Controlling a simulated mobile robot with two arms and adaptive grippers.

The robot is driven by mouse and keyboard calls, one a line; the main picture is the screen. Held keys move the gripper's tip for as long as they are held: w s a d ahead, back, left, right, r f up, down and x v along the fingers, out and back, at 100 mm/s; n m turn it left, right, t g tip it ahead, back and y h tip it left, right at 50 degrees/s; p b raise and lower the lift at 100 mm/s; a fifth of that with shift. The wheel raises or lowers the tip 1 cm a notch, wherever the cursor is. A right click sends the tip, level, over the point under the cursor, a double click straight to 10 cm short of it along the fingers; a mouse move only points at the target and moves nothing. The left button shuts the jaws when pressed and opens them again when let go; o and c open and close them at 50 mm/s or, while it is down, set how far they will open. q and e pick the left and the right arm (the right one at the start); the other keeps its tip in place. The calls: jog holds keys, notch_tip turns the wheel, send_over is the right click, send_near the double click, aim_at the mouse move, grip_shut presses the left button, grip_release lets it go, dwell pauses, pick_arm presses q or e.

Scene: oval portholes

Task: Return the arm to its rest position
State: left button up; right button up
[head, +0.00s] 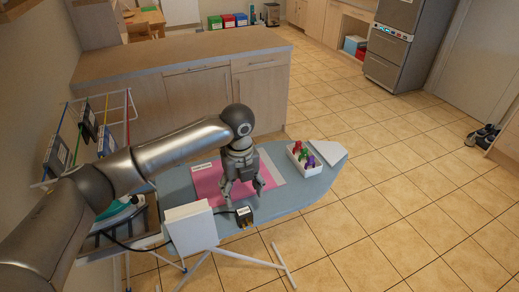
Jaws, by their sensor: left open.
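My left arm comes in from the lower left and reaches over the ironing board (318,186). My left gripper (243,192) points down above the pink cloth (213,184) on the board. Its fingers are apart and nothing shows between them. I cannot tell how far the fingertips are above the cloth. My right gripper does not show.
A white tray (311,171) with several coloured items and a white flat piece (329,152) lie at the board's right end. A small black box (244,216) and a white box (190,228) are at its front. A drying rack (75,140) stands left; cabinets (190,97) stand behind.

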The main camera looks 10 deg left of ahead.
pick_arm(q)
jog(key=s+d+f+n+t+h, duration=0.1)
jog(key=s+d+f+n+h, duration=0.1)
jog(key=s+d+f+n, duration=0.4)
jog(key=s+d+f+n+t+h, duration=0.1)
jog(key=s+d+f+n+h, duration=0.2)
jog(key=s, duration=0.5)
jog(key=s+a+f+n+t+y, duration=0.2)
jog(key=s+a+n+y, duration=0.3)
jog(key=s+a+n, duration=1.15)
notch_tip(320, 180, down, 29)
jog(key=d+n+g+b, duration=0.1)
jog(key=n+g+b, duration=0.1)
jog(key=s+a+f+g+b, duration=0.1)
jog(key=s+a+f+b, duration=0.1)
jog(key=s+f, duration=1.4)
jog(key=shift+a+f+m, duration=0.35)
jog(key=shift+f, duration=0.4)
